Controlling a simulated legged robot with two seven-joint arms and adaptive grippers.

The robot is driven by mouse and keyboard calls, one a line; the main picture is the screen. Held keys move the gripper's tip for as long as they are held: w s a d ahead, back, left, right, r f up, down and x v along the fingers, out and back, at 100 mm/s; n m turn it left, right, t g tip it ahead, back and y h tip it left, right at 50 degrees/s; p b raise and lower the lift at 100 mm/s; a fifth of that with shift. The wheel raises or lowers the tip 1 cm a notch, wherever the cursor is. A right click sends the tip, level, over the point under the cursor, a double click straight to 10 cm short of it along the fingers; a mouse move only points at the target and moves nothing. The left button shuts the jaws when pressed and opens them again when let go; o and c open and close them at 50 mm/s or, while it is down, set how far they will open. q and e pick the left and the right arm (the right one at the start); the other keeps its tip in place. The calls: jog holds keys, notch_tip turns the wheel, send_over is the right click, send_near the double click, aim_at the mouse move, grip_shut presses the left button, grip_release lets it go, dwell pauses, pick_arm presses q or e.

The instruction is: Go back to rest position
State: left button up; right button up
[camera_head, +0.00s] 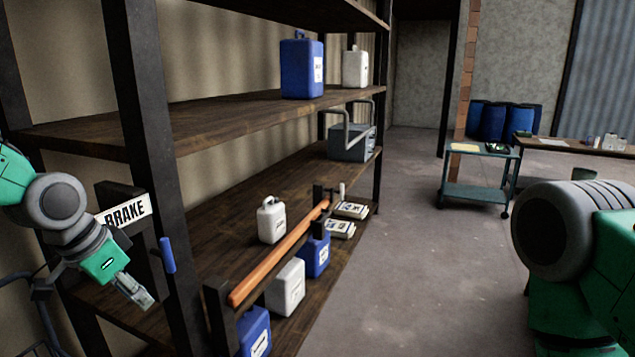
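My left gripper (136,291) is at the lower left, in front of the shelf rack's front post and below the white BRAKE sign (124,211). Its fingers are small and close together in the view, and I cannot tell whether they are open or shut. I see nothing clearly held in it. A blue handle (167,255) stands just to the right and above the gripper, apart from it. My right arm shows as a large grey and green link at the right edge. My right gripper is out of view.
The dark shelf rack (150,130) fills the left, with blue and white jugs (302,68) and an orange bar (280,253) along its front. A grey metal box (352,142) sits farther back. A green cart (478,191) and blue barrels (505,121) stand behind. The middle floor (420,270) is clear.

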pick_arm(q)
jog(key=s+d+f+n+g+b, duration=0.1)
jog(key=s+d+f+b, duration=0.3)
jog(key=f, duration=0.7)
jog(key=s+a+f+n+b, duration=0.1)
jog(key=s+f+b, duration=0.3)
jog(key=f, duration=0.7)
jog(key=s+d+f+n+g+b, duration=0.1)
jog(key=s+d+f+n+b, duration=0.1)
jog(key=s+f, duration=0.6)
jog(key=s+a+f+n+y+b, duration=0.1)
jog(key=s+a+f+y+b, duration=0.1)
jog(key=s+f+b, duration=0.5)
jog(key=s+f, duration=0.6)
jog(key=f, duration=0.4)
jog(key=shift+s+a+f+n+g+y, duration=0.15)
jog(key=shift+s+a+n+g+y, duration=0.15)
jog(key=shift+a+n, duration=0.1)
